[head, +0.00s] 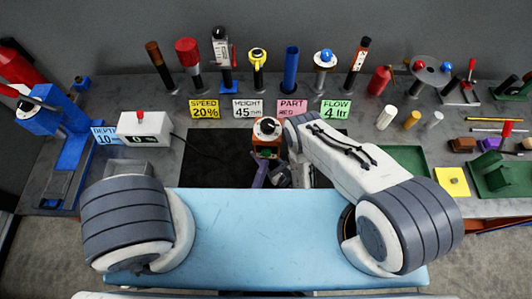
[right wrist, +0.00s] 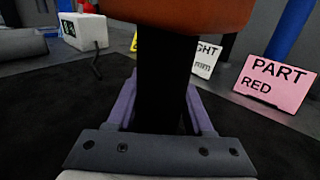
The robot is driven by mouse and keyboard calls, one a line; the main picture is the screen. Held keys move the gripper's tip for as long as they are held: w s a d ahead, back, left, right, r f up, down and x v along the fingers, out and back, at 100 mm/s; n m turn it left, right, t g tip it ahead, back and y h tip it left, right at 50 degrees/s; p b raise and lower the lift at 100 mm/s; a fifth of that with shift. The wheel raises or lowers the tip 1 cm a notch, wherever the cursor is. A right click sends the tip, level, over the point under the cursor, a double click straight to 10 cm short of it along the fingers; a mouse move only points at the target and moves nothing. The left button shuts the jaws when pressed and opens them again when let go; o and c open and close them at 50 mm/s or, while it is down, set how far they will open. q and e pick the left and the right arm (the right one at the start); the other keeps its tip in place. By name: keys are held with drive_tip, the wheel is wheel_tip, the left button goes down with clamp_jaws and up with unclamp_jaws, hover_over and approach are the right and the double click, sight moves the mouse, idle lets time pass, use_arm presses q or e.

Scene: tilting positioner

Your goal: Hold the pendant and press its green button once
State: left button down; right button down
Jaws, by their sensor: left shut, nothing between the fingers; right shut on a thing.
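The pendant (head: 266,151) is an orange-red box on a black handle, with a pale round top bearing a dark knob and a bit of red. It stands up over the black mat near the middle of the bench. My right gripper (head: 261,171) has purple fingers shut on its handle. The right wrist view shows the fingers on both sides of the black handle, under the orange pendant body (right wrist: 190,12). I cannot make out a green button. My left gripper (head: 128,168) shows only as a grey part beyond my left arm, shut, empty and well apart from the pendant.
A white box (head: 143,128) with a red button stands left of the black mat (head: 215,160). Label cards, including the pink PART card (head: 292,109), and several upright tools line the back. Green trays lie right.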

use_arm(q)
drive_tip(key=s, duration=0.5)
drive_tip(key=shift+a, duration=0.25)
drive_tip(key=shift+a, duration=0.1)
idle(0.6)
drive_tip(key=w+a+m+g+h, duration=0.2)
drive_tip(key=a+m+g+h, duration=0.6)
drive_tip(key=a+m+g, duration=0.3)
drive_tip(key=m+g, duration=0.4)
drive_tip(key=g, duration=0.5)
drive_tip(key=shift+a+r+h, duration=0.15)
drive_tip(key=shift+r+h, duration=0.15)
drive_tip(key=shift+r, duration=0.05)
